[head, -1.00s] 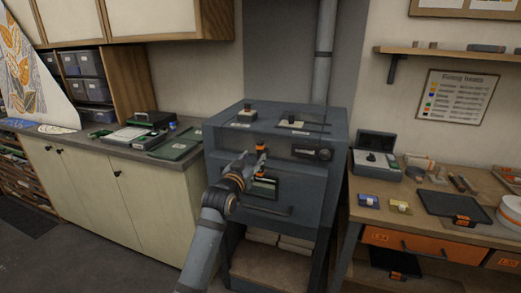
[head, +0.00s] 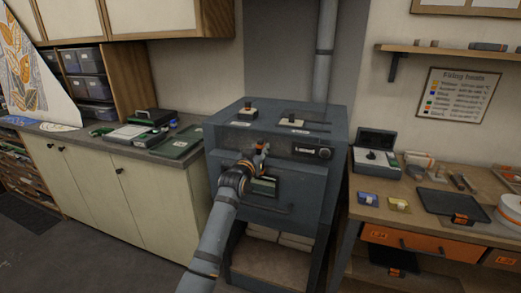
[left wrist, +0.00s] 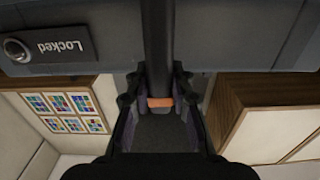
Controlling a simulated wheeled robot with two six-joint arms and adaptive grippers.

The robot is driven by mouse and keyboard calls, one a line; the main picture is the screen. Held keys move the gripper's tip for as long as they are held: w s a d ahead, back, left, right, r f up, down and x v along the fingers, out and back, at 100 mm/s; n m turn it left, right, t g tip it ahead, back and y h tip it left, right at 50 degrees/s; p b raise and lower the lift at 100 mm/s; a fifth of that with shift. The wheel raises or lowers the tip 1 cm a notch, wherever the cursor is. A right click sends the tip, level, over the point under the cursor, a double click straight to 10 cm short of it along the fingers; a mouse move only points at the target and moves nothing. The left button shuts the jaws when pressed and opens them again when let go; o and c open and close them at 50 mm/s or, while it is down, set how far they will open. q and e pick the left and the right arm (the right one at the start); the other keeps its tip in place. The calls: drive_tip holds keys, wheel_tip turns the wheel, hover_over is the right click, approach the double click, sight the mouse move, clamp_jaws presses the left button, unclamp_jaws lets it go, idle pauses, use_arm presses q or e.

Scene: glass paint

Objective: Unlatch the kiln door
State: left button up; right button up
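The grey-blue kiln (head: 230,140) stands in the middle of the head view with its door closed. Its latch handle (head: 260,148), dark with orange, is on the upper front, partly hidden by my gripper. My left gripper (head: 256,160) is at this handle. In the left wrist view the dark handle (left wrist: 157,45) with an orange band runs between the fingertips (left wrist: 158,82), which look closed against its sides. A plate reading "Locked" (left wrist: 60,45), upside down beside a round silver part, shows at the left there. My right gripper is in neither view.
A counter (head: 85,185) with trays and boxes stands left of the kiln. A workbench (head: 415,215) with orange drawers, a grey device (head: 375,155) and a black tablet (head: 450,204) stands close on the right. Open floor lies at the lower left.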

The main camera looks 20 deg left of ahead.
sight(271, 161)
use_arm(q)
clamp_jaws()
drive_tip(key=shift+d+f+m+p, duration=0.2)
drive_tip(key=shift+d+f+m, duration=0.5)
drive_tip(key=shift+m, duration=2.25)
drive_tip(key=shift+d+f+m+p, duration=0.15)
drive_tip(key=shift+d+f+m, duration=0.5)
drive_tip(key=shift+m, duration=2.35)
drive_tip(key=shift+d+f+m+p, duration=0.2)
drive_tip(key=shift+d+f+m, duration=0.5)
drive_tip(key=shift+m, duration=2.25)
drive_tip(key=o, duration=0.8)
unclamp_jaws()
